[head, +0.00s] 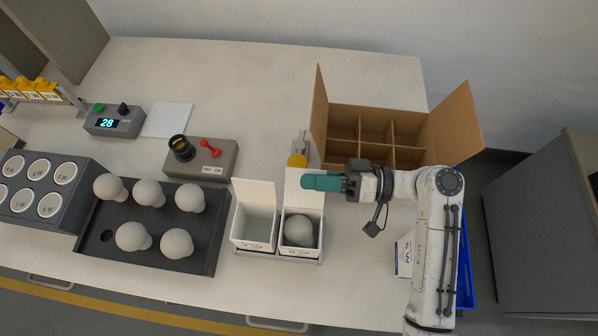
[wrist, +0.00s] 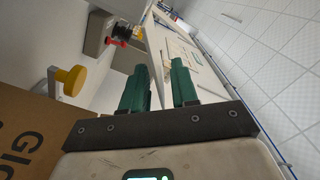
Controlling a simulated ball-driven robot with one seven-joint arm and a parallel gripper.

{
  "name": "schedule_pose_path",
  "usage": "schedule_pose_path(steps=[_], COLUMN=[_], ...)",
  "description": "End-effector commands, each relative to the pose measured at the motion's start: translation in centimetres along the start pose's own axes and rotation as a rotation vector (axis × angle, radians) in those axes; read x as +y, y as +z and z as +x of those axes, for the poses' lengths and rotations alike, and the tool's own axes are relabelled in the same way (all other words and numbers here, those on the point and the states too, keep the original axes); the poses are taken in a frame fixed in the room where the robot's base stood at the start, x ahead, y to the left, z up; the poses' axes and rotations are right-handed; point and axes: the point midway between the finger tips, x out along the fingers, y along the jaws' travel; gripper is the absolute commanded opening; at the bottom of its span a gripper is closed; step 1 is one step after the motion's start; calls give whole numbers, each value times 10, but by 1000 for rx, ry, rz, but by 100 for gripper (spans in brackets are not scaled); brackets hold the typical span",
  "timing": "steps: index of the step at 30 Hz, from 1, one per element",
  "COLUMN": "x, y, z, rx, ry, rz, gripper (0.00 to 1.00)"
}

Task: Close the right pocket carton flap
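The right pocket carton (head: 319,240) is a small white open-topped box with a round pale bulb (head: 299,231) inside. Its white flap (head: 301,200) stands up at the back edge, open. My gripper (head: 306,182) overlaps the flap in the head view, its teal fingers pointing left. I cannot tell whether they touch the flap. In the wrist view the two green fingers (wrist: 160,88) are apart with nothing clearly between them. The left pocket carton (head: 236,234) stands beside the right one, empty, with its flap (head: 254,192) up.
A divided cardboard box (head: 466,122) stands open behind my gripper. A yellow knob (head: 297,160) on a stand is just behind the flap. A dark tray (head: 204,255) with several bulbs lies left of the cartons. A grey box with a red part (head: 211,148) stands further back.

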Motion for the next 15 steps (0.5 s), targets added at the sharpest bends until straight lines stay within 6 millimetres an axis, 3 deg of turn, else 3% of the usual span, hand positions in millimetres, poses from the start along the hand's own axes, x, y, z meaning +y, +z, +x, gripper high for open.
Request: schedule_pose_path(steps=[6, 15], x=[0, 1], y=[0, 0], z=[25, 31], rx=[-1, 1], ry=[1, 2], rz=[1, 0], gripper=[29, 29])
